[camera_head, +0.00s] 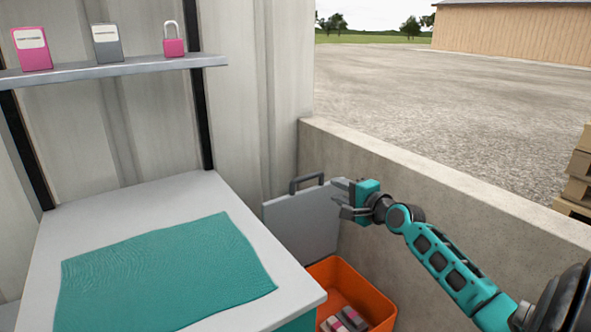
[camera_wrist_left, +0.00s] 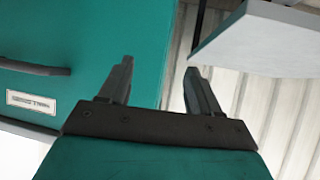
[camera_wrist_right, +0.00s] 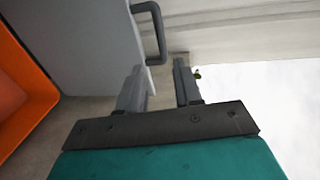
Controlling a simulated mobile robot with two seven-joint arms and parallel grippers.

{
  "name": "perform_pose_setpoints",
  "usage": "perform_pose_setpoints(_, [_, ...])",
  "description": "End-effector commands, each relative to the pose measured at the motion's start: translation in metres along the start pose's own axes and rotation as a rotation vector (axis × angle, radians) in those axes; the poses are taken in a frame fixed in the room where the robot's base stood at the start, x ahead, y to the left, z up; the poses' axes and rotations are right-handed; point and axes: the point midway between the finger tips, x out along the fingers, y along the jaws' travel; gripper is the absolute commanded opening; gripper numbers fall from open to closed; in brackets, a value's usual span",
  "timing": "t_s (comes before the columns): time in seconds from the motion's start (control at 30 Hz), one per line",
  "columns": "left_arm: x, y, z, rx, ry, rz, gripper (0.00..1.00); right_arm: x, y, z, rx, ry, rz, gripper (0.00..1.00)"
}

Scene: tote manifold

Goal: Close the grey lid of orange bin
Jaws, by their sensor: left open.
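The orange bin (camera_head: 378,297) stands on the ground between the table and the low wall, with its grey lid (camera_head: 300,222) standing upright at its far side. A dark handle (camera_head: 306,179) is on the lid's top edge. In the right wrist view, the lid (camera_wrist_right: 85,40) is at upper left and the bin (camera_wrist_right: 20,95) at far left. My right gripper (camera_head: 342,197) is open beside the lid's upper right edge; contact cannot be told. Its fingers (camera_wrist_right: 159,68) show nothing held. My left gripper (camera_wrist_left: 158,64) is open and empty, seen only in its wrist view.
A white-topped table (camera_head: 130,203) with a teal mat (camera_head: 165,270) stands left of the bin. A concrete wall (camera_head: 440,215) runs behind and right. Small packages (camera_head: 345,320) lie in the bin. A shelf (camera_head: 120,69) holds two boxes and a padlock. A teal drawer front (camera_wrist_left: 80,50) is near my left gripper.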

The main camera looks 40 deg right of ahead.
Motion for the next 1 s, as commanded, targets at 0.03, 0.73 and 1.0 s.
perform_pose_setpoints(0.03, [0.0, 0.0, -0.001, 0.0, 0.001, 0.0, 0.63, 0.0, 0.001, 0.0, -0.001, 0.0, 0.001, 0.34])
perform_pose_setpoints(0.73, [0.012, 0.004, 0.032, -0.017, -0.018, 0.003, 0.63, 0.077, 0.002, 0.001, -0.004, 0.0, -0.001, 0.34])
perform_pose_setpoints(1.0, [0.021, 0.004, 0.044, -0.015, -0.017, 0.003, 0.63, 0.111, 0.003, 0.001, -0.002, 0.0, 0.0, 0.34])
